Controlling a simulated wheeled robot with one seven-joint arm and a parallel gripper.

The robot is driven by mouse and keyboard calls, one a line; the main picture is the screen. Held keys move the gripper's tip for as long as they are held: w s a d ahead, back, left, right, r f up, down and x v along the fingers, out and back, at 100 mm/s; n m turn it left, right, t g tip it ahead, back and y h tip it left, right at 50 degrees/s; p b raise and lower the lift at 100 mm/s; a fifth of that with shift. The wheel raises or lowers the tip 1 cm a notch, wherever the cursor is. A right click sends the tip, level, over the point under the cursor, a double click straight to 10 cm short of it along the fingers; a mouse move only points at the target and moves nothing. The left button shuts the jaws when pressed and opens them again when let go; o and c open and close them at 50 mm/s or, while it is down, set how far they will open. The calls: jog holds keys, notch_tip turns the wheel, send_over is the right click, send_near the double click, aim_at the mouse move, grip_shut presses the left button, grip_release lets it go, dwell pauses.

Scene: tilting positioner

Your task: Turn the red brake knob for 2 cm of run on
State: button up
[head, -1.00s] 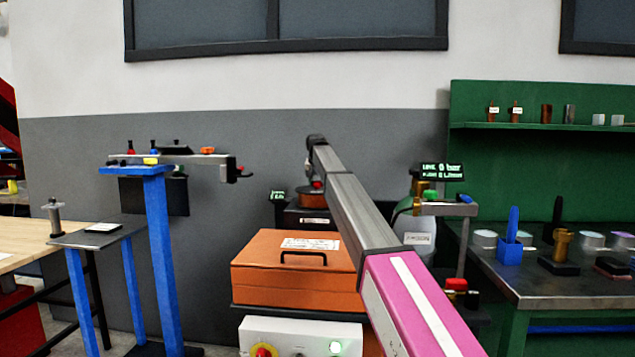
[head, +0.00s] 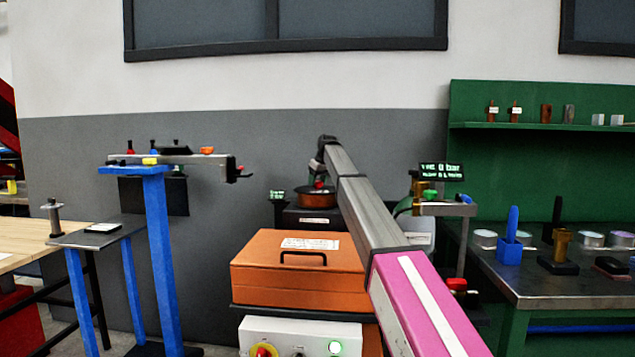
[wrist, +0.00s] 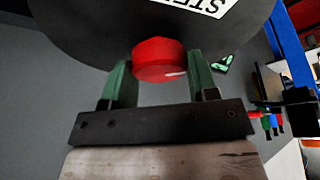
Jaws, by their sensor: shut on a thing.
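The red brake knob (wrist: 158,60) shows in the wrist view, with a short pale mark on the right of its face. It sits at the edge of a large dark disc (wrist: 85,35) bearing a white label with black letters, partly cut off. My gripper (wrist: 158,68) has its green fingers on both sides of the knob and is shut on it. In the head view a small red spot (head: 319,184) shows above a copper-coloured round part (head: 316,199), where my arm ends. My arm hides part of that area, and finger contact is too small to tell there.
An orange case (head: 300,270) stands in front, above a white control box (head: 300,335) with a lit green button. A blue-legged stand (head: 160,260) is left. A green bench (head: 550,270) with small parts is right, near a valve and display (head: 442,172).

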jog(key=shift+w+n+g+y, duration=0.1)
jog(key=shift+n+g+y, duration=0.3)
jog(key=shift+n, duration=1.1)
jog(key=o, duration=0.9)
jog(key=shift+o, duration=0.2)
jog(key=shift+d, duration=0.1)
jog(key=v, duration=1)
jog(key=shift+r, duration=0.4)
jog(key=shift+d, duration=0.15)
